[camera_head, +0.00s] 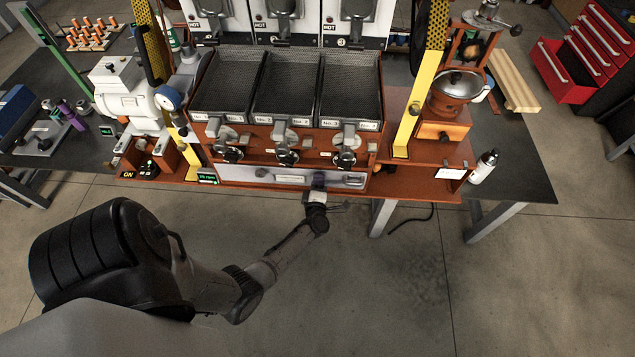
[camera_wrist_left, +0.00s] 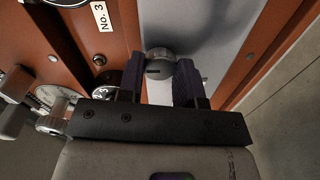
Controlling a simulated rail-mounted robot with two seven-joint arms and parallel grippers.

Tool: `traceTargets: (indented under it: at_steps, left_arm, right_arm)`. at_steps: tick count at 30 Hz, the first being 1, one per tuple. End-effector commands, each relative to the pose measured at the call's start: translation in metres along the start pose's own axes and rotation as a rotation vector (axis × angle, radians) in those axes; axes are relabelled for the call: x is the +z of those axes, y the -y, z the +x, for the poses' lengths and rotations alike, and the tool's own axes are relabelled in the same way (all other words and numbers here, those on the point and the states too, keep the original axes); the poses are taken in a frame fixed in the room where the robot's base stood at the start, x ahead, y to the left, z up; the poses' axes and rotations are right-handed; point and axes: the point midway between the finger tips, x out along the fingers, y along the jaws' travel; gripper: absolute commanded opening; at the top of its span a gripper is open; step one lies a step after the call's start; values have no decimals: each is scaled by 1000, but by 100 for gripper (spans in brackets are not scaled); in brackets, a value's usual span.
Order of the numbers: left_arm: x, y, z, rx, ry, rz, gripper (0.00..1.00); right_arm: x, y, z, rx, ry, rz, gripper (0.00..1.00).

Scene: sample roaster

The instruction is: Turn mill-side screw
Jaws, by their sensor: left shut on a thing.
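The mill-side screw (camera_wrist_left: 160,64) is a round silver head with a dark slot, on a pale metal panel in the left wrist view. My left gripper (camera_wrist_left: 159,78) has its two dark fingers shut on it, one on each side. In the head view my left gripper (camera_head: 318,186) is at the right part of the long pale front panel (camera_head: 291,178), under the trays. It hides the screw there. Another round screw (camera_head: 261,172) sits further left on that panel. My right gripper is in neither view.
Three dark mesh trays (camera_head: 260,82) with front levers (camera_head: 345,150) stand just above the panel. A hand mill (camera_head: 456,88) stands right, past a yellow post (camera_head: 409,125). A bottle (camera_head: 484,167) is at the right edge. The floor (camera_head: 400,280) in front is open.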

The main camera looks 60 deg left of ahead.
Motion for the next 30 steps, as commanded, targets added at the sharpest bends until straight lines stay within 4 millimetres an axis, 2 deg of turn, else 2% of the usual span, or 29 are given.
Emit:
traceTargets:
  at_steps: [5, 6, 13, 23, 26, 30]
  left_arm:
    - [0, 1, 0, -1, 1, 1, 9]
    - [0, 1, 0, -2, 1, 1, 37]
    - [0, 0, 0, -1, 1, 0, 59]
    - [0, 0, -5, -1, 1, 0, 59]
    - [0, -1, -17, -3, 2, 2, 59]
    - [-1, -2, -44, -4, 2, 1, 59]
  right_arm:
    - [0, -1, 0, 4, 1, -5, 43]
    - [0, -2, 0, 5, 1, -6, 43]
    - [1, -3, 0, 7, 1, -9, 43]
    - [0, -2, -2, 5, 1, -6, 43]
    - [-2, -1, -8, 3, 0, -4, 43]
    - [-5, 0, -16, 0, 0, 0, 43]
